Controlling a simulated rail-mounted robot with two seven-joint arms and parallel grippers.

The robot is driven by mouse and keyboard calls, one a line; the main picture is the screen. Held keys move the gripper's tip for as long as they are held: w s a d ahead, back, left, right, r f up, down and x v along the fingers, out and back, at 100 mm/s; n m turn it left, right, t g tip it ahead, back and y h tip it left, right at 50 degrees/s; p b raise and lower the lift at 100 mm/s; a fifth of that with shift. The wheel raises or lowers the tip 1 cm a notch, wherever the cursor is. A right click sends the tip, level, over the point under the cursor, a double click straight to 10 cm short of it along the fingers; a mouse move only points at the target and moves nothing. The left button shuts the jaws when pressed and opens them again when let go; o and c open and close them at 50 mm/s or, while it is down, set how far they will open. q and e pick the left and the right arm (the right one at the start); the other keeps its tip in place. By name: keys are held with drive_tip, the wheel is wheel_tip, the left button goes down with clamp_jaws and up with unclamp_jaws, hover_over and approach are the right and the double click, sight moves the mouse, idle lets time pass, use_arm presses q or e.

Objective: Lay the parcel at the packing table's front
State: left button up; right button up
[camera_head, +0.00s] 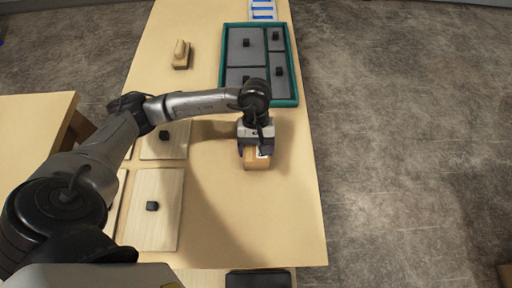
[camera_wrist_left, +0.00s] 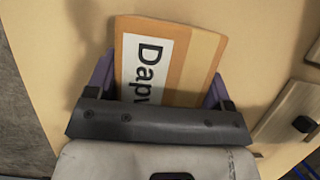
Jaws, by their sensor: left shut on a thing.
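The parcel is a small brown box (camera_head: 257,161) with a white label, over the right part of the packing table (camera_head: 230,225). My left gripper (camera_head: 256,150) points down and is shut on the parcel. In the left wrist view the parcel (camera_wrist_left: 180,62) sits between the two purple fingers, and its label shows the letters "Dapv". The gripper hides part of the parcel in both views. I cannot tell whether the parcel touches the table. My right gripper is not in view.
A teal-rimmed tray (camera_head: 224,60) with dark knobbed panels lies behind the gripper. Pale knobbed boards (camera_head: 155,225) lie on the left side. A wooden block with a handle (camera_head: 181,55) stands farther back. A dark item (camera_head: 258,279) is at the near edge. The table's front right is clear.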

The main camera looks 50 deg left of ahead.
use_arm(q)
drive_tip(key=shift+f, duration=0.1)
drive_tip(key=shift+f, duration=0.1)
drive_tip(key=o, duration=1.2)
drive_tip(key=shift+r, duration=0.3)
drive_tip(key=p+v, duration=0.2)
drive_tip(key=v, duration=1)
